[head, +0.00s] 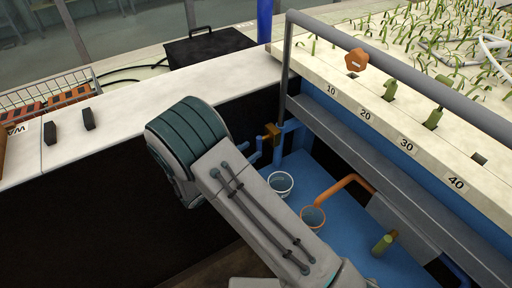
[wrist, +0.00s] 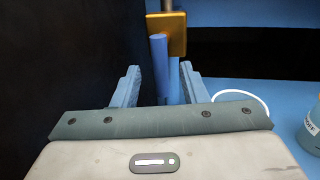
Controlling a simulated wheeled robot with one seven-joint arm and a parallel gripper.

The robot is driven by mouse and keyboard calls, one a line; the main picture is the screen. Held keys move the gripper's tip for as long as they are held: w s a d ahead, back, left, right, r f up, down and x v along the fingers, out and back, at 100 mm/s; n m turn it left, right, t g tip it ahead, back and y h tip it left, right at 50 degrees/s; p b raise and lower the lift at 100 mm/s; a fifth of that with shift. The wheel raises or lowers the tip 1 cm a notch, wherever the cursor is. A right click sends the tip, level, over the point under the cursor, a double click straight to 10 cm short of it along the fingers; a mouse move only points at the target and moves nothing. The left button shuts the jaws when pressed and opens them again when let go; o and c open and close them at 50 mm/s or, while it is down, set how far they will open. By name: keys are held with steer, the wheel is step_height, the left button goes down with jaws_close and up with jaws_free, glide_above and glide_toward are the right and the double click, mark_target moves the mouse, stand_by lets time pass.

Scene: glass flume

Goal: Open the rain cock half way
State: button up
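A brass valve body (wrist: 178,36), which looks like the rain cock, shows at the top of the wrist view. A blue lever (wrist: 159,52) hangs down in front of it, close to vertical in the picture. The brass body (head: 271,130) also shows in the head view, on a blue upright pipe. My gripper (wrist: 160,73) is open. Its two blue fingers stand on either side of the lever, with a gap visible on both sides. I cannot tell how far the lever reaches in between the fingers. In the head view my arm hides most of the gripper.
A white-rimmed cup (head: 280,184) and an orange-rimmed cup (head: 313,218) stand on the blue floor close to my arm. A grey rail (head: 400,82) runs along the planted bed, with an orange knob (head: 357,60) beside it. A dark wall (wrist: 70,60) is close on the left.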

mark_target(257, 146)
steer(key=shift+x, duration=1.7)
jaws_close()
